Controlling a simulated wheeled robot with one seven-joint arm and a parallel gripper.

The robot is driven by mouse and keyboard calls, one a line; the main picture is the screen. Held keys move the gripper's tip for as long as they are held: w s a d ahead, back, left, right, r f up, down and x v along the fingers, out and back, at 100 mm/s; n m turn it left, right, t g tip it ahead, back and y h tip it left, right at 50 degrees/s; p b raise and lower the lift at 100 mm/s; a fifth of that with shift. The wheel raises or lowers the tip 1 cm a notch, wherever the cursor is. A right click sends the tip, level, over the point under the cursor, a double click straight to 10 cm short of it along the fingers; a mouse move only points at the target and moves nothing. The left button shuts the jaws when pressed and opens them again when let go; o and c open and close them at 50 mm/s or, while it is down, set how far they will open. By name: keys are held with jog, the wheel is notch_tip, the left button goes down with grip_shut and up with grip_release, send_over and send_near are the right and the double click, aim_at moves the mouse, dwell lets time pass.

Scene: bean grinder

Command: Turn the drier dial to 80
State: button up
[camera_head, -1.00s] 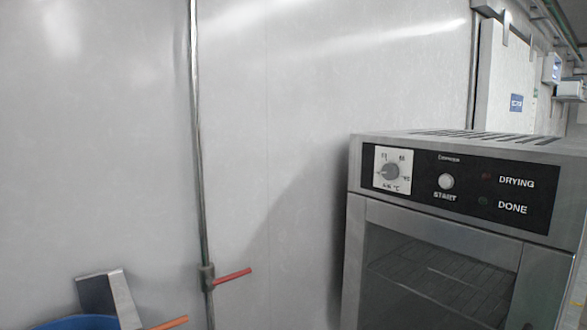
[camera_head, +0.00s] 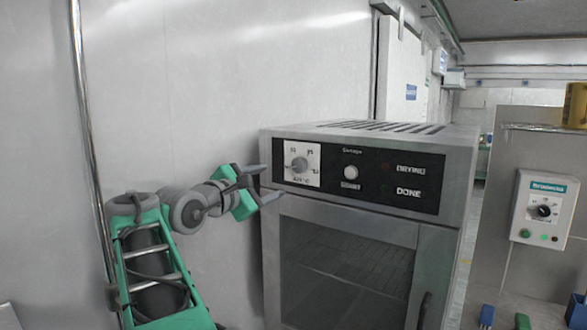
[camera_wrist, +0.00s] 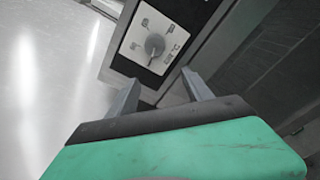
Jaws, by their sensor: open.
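The drier (camera_head: 345,215) is a grey steel oven-like box with a glass door and a black control panel. Its dial (camera_head: 300,164) is a grey round knob on a white square plate at the panel's left end. In the wrist view the dial (camera_wrist: 154,45) shows ahead of the fingertips, slightly above the gap between them. The numbers on the plate are too small to read surely. My gripper (camera_head: 267,183) is open and empty, just left of the drier's front edge and close to the dial. It also shows in the wrist view (camera_wrist: 158,85), apart from the dial.
A white START button (camera_head: 351,172) sits right of the dial, with DRYING and DONE lamps beyond. A vertical pipe (camera_head: 85,140) runs along the wall at left. At right, a grinder control box (camera_head: 545,210) is mounted on a panel, with blue and green handles below.

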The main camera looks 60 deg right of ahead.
aim_at(297, 167)
jog(key=shift+n+g, duration=0.3)
jog(key=shift+g, duration=0.3)
jog(key=s+d, duration=0.1)
jog(key=d, duration=0.1)
jog(key=s+d+r+p, duration=0.1)
jog(key=d, duration=0.1)
jog(key=s+d+r, duration=0.1)
jog(key=d, duration=0.1)
jog(key=shift+d+r, duration=0.15)
jog(key=shift+d, duration=0.25)
jog(key=shift+s+d, duration=0.1)
jog(key=shift+d, duration=0.5)
jog(key=shift+c, duration=0.3)
jog(key=c, duration=1.2)
jog(key=shift+d, duration=0.1)
grip_shut()
